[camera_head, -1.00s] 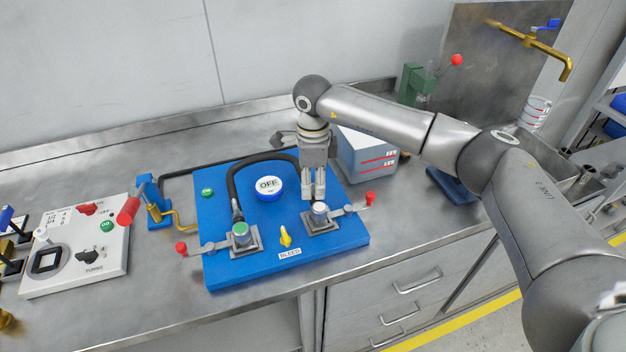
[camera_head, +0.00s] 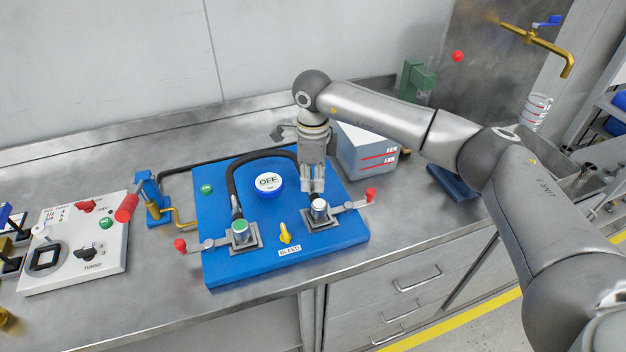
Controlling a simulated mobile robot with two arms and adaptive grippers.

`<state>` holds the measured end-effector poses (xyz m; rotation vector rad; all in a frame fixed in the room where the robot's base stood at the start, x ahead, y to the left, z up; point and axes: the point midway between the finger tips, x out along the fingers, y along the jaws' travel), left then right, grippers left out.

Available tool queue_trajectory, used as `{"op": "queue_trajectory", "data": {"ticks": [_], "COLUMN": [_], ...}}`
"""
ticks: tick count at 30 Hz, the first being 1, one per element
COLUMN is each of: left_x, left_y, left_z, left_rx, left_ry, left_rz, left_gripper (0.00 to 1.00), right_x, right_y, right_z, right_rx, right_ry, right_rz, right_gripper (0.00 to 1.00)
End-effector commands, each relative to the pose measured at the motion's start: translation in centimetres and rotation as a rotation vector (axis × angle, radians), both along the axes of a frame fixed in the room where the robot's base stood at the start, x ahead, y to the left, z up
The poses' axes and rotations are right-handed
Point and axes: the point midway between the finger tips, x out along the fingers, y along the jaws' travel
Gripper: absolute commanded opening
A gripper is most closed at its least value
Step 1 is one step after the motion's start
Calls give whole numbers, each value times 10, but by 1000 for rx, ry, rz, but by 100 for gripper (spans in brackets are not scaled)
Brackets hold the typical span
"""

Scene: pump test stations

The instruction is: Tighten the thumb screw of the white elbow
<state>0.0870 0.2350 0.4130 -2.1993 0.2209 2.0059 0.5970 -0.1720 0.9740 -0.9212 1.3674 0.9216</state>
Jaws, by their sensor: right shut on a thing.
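On the blue pump board (camera_head: 345,240), the white-topped fitting (camera_head: 319,206), which looks like the white elbow, sits on a square metal plate at the right. Its thumb screw is too small and covered to make out clearly. My right gripper (camera_head: 316,190) points down at the fitting's top, its fingers close together and shut on a small part there, which I take to be the thumb screw. A green-topped fitting (camera_head: 240,229) stands at the front left of the board, joined by a black hose. My left gripper is not in view.
Red-knobbed levers (camera_head: 370,195) flank the fittings. A grey box (camera_head: 365,150) stands behind right, and a white control panel (camera_head: 78,247) at left. The bench front is clear.

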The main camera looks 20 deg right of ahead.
Motion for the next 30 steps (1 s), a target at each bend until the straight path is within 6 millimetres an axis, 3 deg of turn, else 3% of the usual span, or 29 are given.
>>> {"op": "queue_trajectory", "data": {"ticks": [30], "left_x": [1], "left_y": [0], "left_z": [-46], "left_rx": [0], "left_ry": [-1], "left_rz": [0], "left_gripper": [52], "right_x": [0], "right_y": [0], "right_z": [-1], "right_rx": [0], "right_ry": [-1], "right_rz": [-904], "right_gripper": [0]}}
